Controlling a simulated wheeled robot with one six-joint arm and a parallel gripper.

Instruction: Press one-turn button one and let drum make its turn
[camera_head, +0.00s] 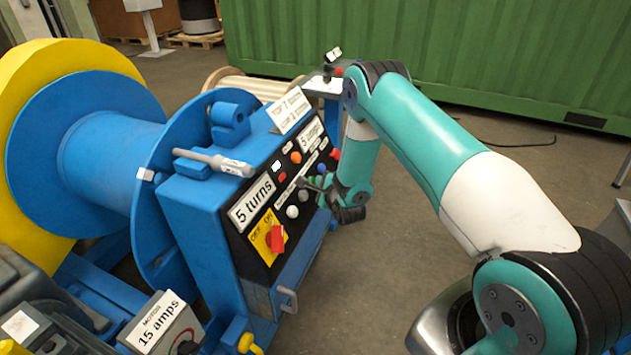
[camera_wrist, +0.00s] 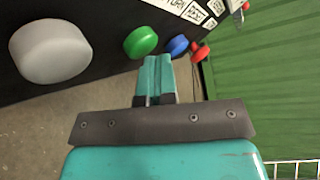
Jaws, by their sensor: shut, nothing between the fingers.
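The blue drum (camera_head: 110,150) stands at the left, beside the blue cabinet with a black button panel (camera_head: 232,243). My gripper (camera_head: 312,183) is shut and empty in front of the panel's lower right part. In the wrist view its closed fingers (camera_wrist: 154,75) point towards the panel edge. A large pale grey button (camera_wrist: 50,52) is left of them, a green button (camera_wrist: 141,41) just beyond their tips, then a blue button (camera_wrist: 178,45) and a red button (camera_wrist: 200,52). I cannot tell contact with any button. Labels are partly cut off, so the one-turn button is not identifiable.
A red rotary switch (camera_head: 277,238) on a yellow plate is low on the panel. A motor box (camera_head: 160,325) labelled 15 amps is in front. Open floor lies right, before a green container (camera_head: 450,60).

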